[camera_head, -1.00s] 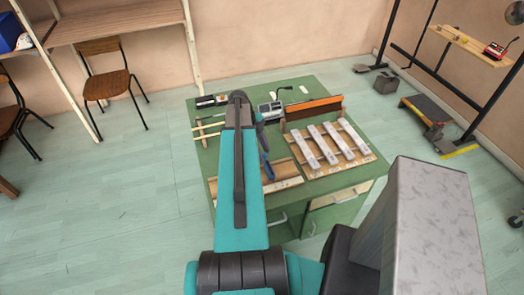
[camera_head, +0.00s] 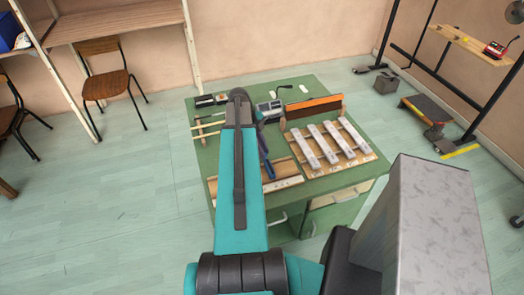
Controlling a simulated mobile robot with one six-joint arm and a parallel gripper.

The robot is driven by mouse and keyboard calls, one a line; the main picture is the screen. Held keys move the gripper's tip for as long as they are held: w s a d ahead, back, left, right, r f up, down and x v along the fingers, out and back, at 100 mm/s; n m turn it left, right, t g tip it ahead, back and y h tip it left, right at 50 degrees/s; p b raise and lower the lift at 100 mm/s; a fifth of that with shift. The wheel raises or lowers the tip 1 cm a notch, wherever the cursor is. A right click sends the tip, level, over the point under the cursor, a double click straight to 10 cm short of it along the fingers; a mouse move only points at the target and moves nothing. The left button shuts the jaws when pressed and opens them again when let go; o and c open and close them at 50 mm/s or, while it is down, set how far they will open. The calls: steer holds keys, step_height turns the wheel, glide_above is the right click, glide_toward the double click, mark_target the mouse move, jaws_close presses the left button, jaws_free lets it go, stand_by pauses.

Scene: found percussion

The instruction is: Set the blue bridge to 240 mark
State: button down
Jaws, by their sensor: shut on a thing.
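A wooden board (camera_head: 287,182) with a pale front edge lies at the near left of the green table (camera_head: 212,167). My teal arm crosses in front of its left part. A slim blue thing (camera_head: 266,163) shows just right of the arm, its lower end at the board; I cannot tell whether it is the blue bridge or a tool. The board's marks, including 240, are too small to read. My gripper is hidden behind my own arm, so its hold and its distance to the board do not show.
Several pale bars (camera_head: 330,146) lie on a wooden frame at the table's right. An orange-brown upright panel (camera_head: 314,107) stands behind them. Small devices (camera_head: 211,100) and thin sticks (camera_head: 208,125) are at the back left.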

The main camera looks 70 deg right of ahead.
steer(key=c, duration=1.7)
jaws_free()
steer(key=shift+o, duration=0.2)
steer(key=shift+r, duration=0.1)
steer(key=b+v, duration=0.4)
steer(key=v, duration=0.9)
steer(key=shift+w+r, duration=0.15)
steer(key=shift+r, duration=0.15)
steer(key=shift+d, duration=0.1)
